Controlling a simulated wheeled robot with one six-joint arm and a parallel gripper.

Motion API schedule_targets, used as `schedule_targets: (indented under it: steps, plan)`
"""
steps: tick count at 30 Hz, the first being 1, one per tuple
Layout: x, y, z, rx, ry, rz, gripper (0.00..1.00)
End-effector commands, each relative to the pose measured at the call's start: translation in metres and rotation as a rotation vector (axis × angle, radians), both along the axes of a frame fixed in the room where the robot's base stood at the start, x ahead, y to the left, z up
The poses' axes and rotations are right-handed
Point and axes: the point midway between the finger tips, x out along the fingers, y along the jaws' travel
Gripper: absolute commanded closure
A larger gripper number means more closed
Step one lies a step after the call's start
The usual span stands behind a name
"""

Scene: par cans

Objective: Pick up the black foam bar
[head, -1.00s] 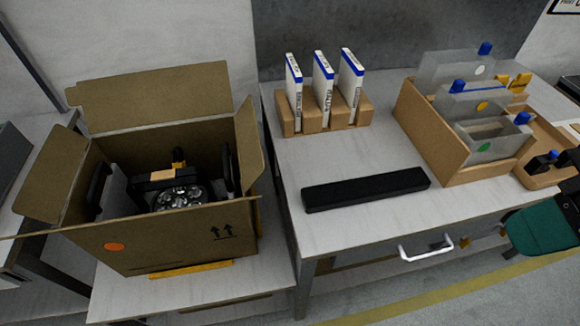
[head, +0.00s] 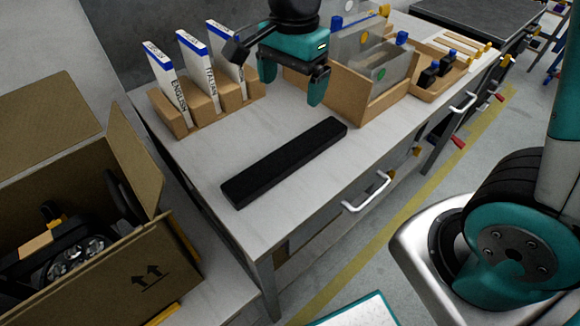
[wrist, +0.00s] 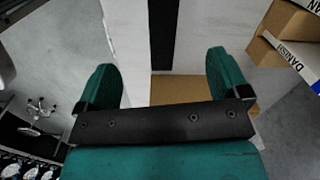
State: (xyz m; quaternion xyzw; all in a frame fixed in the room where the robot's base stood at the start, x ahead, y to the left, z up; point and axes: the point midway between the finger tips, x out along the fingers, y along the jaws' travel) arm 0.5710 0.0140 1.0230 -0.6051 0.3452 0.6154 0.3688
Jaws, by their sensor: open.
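The black foam bar (head: 285,160) lies flat on the light worktop, set diagonally in front of the booklets and the brown bin. My gripper (head: 292,84) hangs above the worktop, behind the bar's far end and apart from it, pointing down with its teal fingers spread and nothing between them. In the wrist view the fingers (wrist: 164,80) stand wide apart, and the bar (wrist: 163,35) shows as a dark strip in the gap between them, lower down. The gripper body covers the lower part of that view.
Several white-and-blue booklets (head: 197,75) stand in a wooden holder (head: 180,118) close behind the bar. A brown bin (head: 375,106) with clear bags is at the right. An open cardboard box (head: 110,262) stands at the left. A drawer handle (head: 367,193) sticks out in front.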

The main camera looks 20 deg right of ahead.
Motion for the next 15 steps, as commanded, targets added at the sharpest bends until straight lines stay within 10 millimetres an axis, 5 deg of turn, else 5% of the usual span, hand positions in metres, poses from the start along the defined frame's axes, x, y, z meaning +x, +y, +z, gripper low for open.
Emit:
schedule_targets:
  steps: [5,15]
  plan:
    - [0.015,-0.005,-0.024,-0.036,0.01,-0.184,0.06]
    - [0.015,-0.008,-0.094,-0.039,0.015,-0.2,0.06]
